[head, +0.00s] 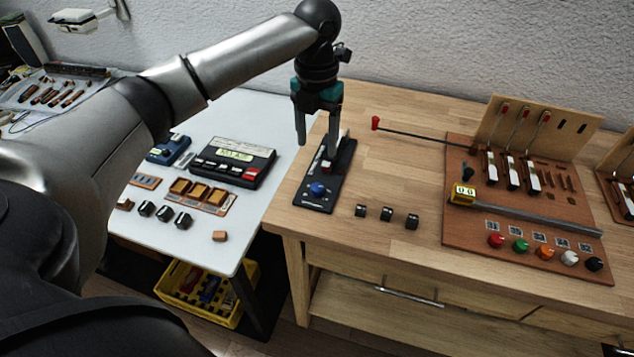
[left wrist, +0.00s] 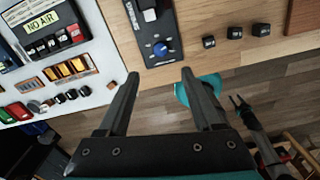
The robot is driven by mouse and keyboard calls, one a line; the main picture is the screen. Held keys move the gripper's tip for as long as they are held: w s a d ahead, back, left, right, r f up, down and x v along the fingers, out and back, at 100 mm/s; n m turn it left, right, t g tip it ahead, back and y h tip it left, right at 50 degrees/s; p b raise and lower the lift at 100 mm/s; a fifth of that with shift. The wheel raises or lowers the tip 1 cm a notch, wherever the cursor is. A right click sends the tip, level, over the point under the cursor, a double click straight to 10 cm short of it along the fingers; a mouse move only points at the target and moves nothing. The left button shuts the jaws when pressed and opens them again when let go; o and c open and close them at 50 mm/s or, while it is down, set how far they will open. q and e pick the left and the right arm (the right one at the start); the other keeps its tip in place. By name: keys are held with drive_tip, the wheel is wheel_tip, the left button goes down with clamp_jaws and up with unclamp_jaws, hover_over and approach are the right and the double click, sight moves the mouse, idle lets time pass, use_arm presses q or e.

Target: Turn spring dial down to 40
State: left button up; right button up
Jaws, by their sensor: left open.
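A blue knob (head: 317,188) sits near the front end of a long black plate (head: 318,203) at the left edge of the wooden bench. It is the dial-like thing nearest my gripper; I cannot read a scale or the number 40 on it. My left gripper (head: 317,150) is open, pointing down over the rear part of that plate, behind the knob. In the left wrist view the blue knob (left wrist: 161,47) shows beyond the gap between the open fingertips (left wrist: 160,74), with nothing between them. My right gripper is not in the head view.
Three small black blocks (head: 387,213) lie right of the plate. A brown board (head: 428,228) carries coloured knobs, a rail and a yellow counter (head: 462,194) reading 00. A red-tipped rod (head: 420,134) reaches left from it. A white table (head: 240,112) with control boxes stands left.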

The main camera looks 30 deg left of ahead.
sight(317, 186)
use_arm(q)
wheel_tip(317, 186, down, 12)
drive_tip(key=shift+f+b, duration=0.2)
drive_tip(key=shift+b, duration=0.9)
clamp_jaws()
